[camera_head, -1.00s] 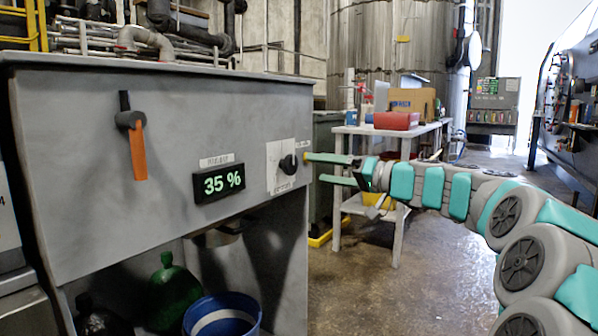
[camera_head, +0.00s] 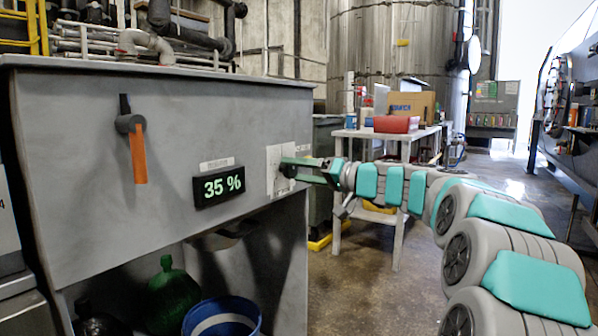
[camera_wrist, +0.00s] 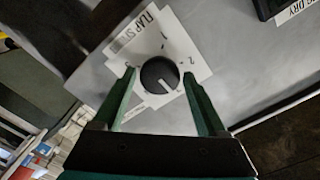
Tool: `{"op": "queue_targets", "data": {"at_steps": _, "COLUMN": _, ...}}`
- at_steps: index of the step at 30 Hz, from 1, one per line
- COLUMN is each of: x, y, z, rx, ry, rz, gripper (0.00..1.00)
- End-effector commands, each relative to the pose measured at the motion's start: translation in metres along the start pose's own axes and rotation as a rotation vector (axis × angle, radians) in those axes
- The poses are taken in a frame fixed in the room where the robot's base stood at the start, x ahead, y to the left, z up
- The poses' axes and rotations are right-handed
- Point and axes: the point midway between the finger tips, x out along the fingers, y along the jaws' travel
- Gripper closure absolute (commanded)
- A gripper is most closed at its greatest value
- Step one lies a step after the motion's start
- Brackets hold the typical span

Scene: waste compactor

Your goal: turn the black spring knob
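The black knob (camera_wrist: 160,76) is round with a pale pointer line and sits on a white label plate (camera_wrist: 181,36) with numbers around it. In the wrist view my gripper (camera_wrist: 160,80) is open, with one green finger on each side of the knob and visible gaps between. In the head view my gripper (camera_head: 287,170) is at the white plate (camera_head: 272,170) on the right part of the machine's grey front panel. The gripper hides most of the knob there.
A black display (camera_head: 219,186) reading 35 % is left of the plate. An orange-handled lever (camera_head: 139,152) hangs further left. Below are a blue bin (camera_head: 222,318) and a green bag (camera_head: 172,295). A white table (camera_head: 385,134) with boxes stands behind my arm.

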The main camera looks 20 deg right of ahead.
Motion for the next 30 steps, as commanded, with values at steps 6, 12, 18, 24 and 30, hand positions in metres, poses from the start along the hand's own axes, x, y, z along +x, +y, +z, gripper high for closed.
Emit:
{"op": "queue_targets", "data": {"at_steps": 6, "x": -0.0001, "y": 0.0001, "z": 0.0000, "rx": 0.000, "ry": 0.000, "rz": 0.000, "gripper": 0.51}}
{"op": "queue_targets", "data": {"at_steps": 12, "x": -0.0001, "y": 0.0002, "z": 0.0000, "rx": 0.000, "ry": 0.000, "rz": 0.000, "gripper": 0.74}}
{"op": "queue_targets", "data": {"at_steps": 18, "x": -0.0001, "y": 0.0002, "z": 0.0000, "rx": 0.000, "ry": 0.000, "rz": 0.000, "gripper": 0.91}}
{"op": "queue_targets", "data": {"at_steps": 24, "x": 0.0005, "y": -0.0006, "z": 0.0000, "rx": 0.020, "ry": 0.000, "rz": -0.002, "gripper": 0.91}}
{"op": "queue_targets", "data": {"at_steps": 30, "x": 0.0007, "y": -0.0013, "z": -0.0012, "rx": 0.092, "ry": 0.003, "rz": -0.003, "gripper": 0.91}}
